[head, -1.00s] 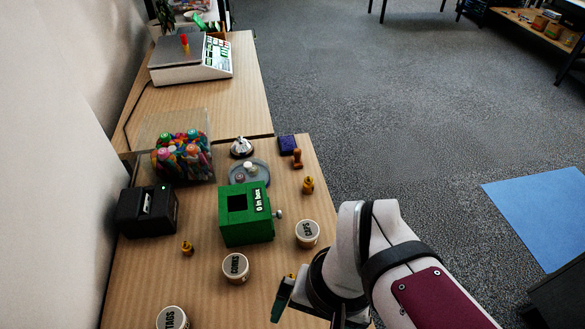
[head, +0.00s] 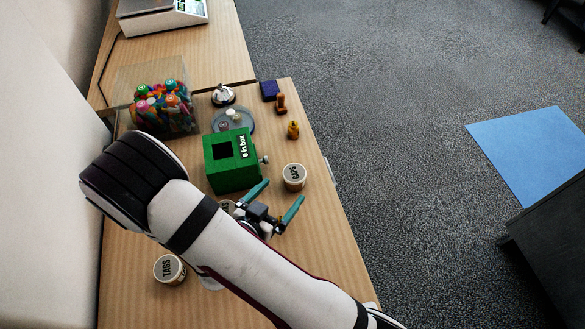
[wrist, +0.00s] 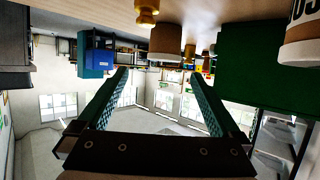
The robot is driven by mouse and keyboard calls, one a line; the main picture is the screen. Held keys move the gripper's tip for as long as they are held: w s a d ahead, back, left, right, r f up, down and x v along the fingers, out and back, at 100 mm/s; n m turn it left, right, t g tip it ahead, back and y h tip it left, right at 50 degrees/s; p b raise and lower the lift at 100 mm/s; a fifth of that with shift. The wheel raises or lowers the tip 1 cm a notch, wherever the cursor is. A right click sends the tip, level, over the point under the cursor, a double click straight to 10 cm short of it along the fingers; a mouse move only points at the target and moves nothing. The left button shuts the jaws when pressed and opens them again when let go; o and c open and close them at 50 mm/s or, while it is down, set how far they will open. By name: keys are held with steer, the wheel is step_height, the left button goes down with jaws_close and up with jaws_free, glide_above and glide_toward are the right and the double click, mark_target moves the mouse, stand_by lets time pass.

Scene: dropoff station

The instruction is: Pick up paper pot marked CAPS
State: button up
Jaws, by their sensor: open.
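The fingertips are just short of the pot in the head view; I cannot tell the exact gap. The wrist view, upside down, shows the open fingers (wrist: 162,82) with nothing between them. A lettered pot (wrist: 304,42) is cut off at its upper right; I cannot tell which one.
The green box (head: 228,175) stands close left of the fingers. Another pot (head: 227,206) is partly hidden behind my gripper. The TAGS pot (head: 168,269) stands at the front left. A brass piece (head: 293,131) is beyond the CAPS pot. The table's right edge is close by.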

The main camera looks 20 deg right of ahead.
mark_target(293, 175)
steer(key=x, duration=0.9)
steer(key=shift+w, duration=0.35)
steer(key=shift+a, duration=0.1)
steer(key=c, duration=1.4)
